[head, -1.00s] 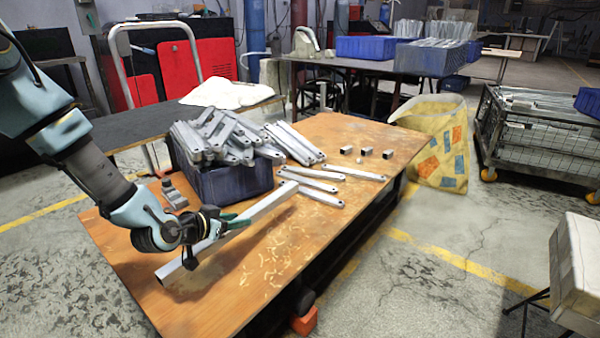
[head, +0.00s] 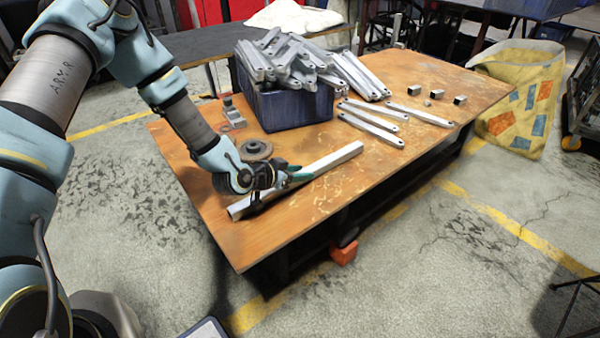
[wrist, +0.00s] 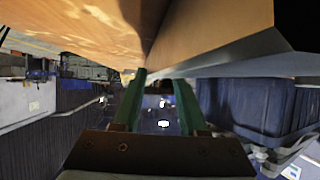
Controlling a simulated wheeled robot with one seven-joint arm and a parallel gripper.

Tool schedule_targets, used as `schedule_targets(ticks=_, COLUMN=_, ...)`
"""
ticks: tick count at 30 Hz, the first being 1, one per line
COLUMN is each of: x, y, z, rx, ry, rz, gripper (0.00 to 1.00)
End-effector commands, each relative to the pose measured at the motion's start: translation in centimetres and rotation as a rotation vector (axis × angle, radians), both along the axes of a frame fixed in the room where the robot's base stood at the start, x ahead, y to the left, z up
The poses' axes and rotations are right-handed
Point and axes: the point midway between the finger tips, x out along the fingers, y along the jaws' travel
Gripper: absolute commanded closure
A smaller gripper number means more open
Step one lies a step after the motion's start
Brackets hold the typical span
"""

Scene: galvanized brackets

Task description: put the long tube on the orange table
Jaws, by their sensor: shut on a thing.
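The long tube (head: 332,161) is a pale grey square metal bar. It lies slantwise over the near left part of the orange table (head: 290,222), level or nearly so. I cannot tell whether it touches the tabletop. My gripper (head: 298,175) is shut on the tube near its middle, reaching in from the left. In the wrist view my green fingers (wrist: 160,100) point ahead, with the orange tabletop (wrist: 85,25) across the top. My gripper hides part of the tube in the head view.
A blue crate (head: 290,112) heaped with grey brackets (head: 285,62) stands on the table behind the tube. Loose flat brackets (head: 370,122) and small blocks (head: 460,100) lie to the right. A round dark disc (head: 256,149) sits behind my gripper. The table's front right is clear.

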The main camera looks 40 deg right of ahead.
Motion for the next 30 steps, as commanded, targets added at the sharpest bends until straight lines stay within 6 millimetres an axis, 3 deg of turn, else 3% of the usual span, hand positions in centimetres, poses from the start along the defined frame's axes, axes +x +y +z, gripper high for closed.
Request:
schedule_targets(ticks=7, x=0.0, y=-0.1, z=0.0, rx=-0.003, ry=-0.002, rz=0.0, gripper=1.0)
schedule_targets(ticks=8, x=0.0, y=0.0, z=0.0, rx=-0.001, ry=-0.001, rz=0.001, gripper=0.55)
schedule_targets(ticks=15, x=0.0, y=0.0, z=0.0, rx=0.0, ry=0.0, rz=0.001, gripper=0.28)
schedule_targets(ticks=24, x=0.1, y=0.0, z=0.2, rx=0.0, ry=0.0, rz=0.001, gripper=0.28)
schedule_targets(ticks=30, x=0.0, y=2.3, z=1.4, rx=0.002, ry=0.0, rz=0.002, gripper=0.28)
